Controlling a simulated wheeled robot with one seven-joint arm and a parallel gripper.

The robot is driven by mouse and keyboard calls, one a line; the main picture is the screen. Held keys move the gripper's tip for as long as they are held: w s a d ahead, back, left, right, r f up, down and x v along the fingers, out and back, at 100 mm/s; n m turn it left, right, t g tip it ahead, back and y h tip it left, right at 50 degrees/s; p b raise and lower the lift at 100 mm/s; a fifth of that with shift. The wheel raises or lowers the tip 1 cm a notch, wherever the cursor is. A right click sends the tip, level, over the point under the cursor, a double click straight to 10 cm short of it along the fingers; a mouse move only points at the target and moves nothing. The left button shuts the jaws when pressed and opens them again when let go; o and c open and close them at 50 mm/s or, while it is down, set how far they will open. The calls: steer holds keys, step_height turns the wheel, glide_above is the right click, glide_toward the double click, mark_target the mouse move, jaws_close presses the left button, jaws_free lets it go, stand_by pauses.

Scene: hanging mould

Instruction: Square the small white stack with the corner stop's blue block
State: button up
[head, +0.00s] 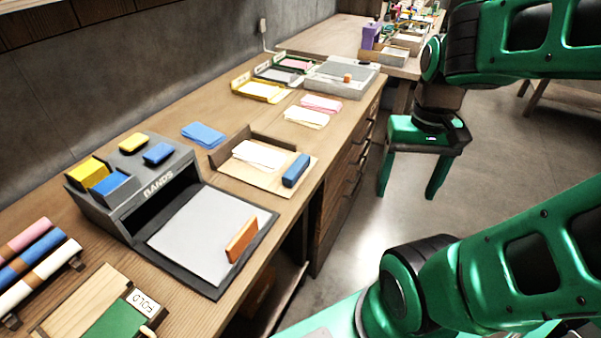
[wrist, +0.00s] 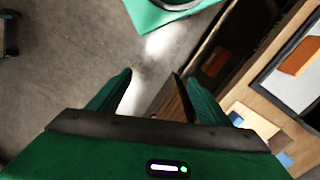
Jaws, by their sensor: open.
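The small white stack (head: 258,155) lies on the corner stop's light wooden board (head: 235,170), with its sheets fanned unevenly. Dark raised walls stand along the board's back and left sides. The blue block (head: 296,170) stands at the board's right side, apart from the stack. The white stack (wrist: 256,121) and the blue block (wrist: 236,118) also show at the lower right of the wrist view. My gripper (head: 412,168) is open and empty, out over the floor to the right of the bench. In the wrist view its two fingers (wrist: 152,88) are spread apart.
A grey BANDS station (head: 200,235) with an upright orange block (head: 241,240) is in front of the corner stop. Blue sheets (head: 204,134) lie behind it; cream (head: 306,117) and pink (head: 321,103) stacks lie beyond. Drawer handles stick out from the bench's right side.

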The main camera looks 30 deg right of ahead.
steer(key=shift+s+r, duration=0.3)
steer(key=shift+s, duration=0.25)
steer(key=c, duration=1)
steer(key=w+n, duration=0.2)
steer(key=shift+w+a+f+n, duration=0.15)
steer(key=shift+n, duration=0.15)
jaws_close()
steer(key=w+f+n+t+y, duration=0.1)
steer(key=w+f+n+y, duration=0.1)
steer(key=w+n, duration=0.7)
steer(key=w+f+n+t+y, duration=0.1)
steer(key=w+n+y, duration=0.4)
steer(key=w+n, duration=0.5)
steer(key=f+n, duration=0.1)
steer(key=n, duration=0.7)
steer(key=shift+d+n, duration=0.25)
steer(key=shift+n, duration=0.15)
steer(key=shift+f, duration=0.1)
